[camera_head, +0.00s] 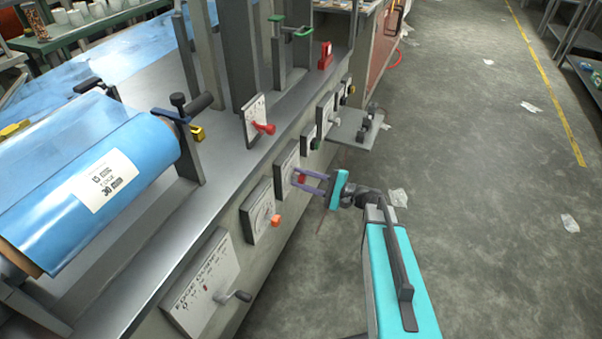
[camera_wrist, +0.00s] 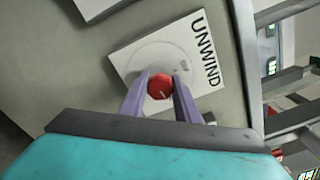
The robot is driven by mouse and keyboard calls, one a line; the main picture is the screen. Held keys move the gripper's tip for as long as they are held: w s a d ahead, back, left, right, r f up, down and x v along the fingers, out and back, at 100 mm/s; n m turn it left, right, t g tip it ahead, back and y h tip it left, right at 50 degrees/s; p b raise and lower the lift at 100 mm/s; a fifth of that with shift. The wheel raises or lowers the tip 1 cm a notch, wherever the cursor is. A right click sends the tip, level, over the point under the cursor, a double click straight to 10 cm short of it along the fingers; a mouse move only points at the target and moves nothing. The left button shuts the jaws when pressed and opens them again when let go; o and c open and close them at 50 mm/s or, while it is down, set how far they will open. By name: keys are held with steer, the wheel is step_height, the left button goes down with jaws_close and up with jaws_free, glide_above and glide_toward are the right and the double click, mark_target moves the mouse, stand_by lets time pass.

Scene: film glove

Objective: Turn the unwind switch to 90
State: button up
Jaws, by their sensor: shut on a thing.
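The unwind switch is a red knob (camera_wrist: 160,86) on a white plate (camera_wrist: 190,50) marked UNWIND, seen close in the wrist view. In the head view the same knob (camera_head: 301,178) and its plate (camera_head: 287,166) are on the side of the machine. My gripper (camera_wrist: 161,82) has its two purple fingers on either side of the red knob, shut on it. In the head view my gripper (camera_head: 305,182) reaches the knob from the right. A pale pointer mark shows on the knob. The scale marks on the plate are too faint to read.
A small grey shelf (camera_head: 352,128) juts out beyond. The floor (camera_head: 480,200) at right is mostly clear.

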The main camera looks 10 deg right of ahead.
steer(key=shift+d+m+p, duration=0.15)
steer(key=shift+m+p, duration=0.25)
steer(key=shift+m, duration=0.2)
steer(key=o, duration=1)
steer(key=shift+o, duration=0.2)
steer(key=shift+s, duration=0.1)
steer(key=p+v, duration=0.1)
steer(key=v, duration=1.2)
steer(key=shift+d+p, duration=0.3)
steer(key=shift+s+a, duration=0.15)
steer(key=shift+s, duration=0.05)
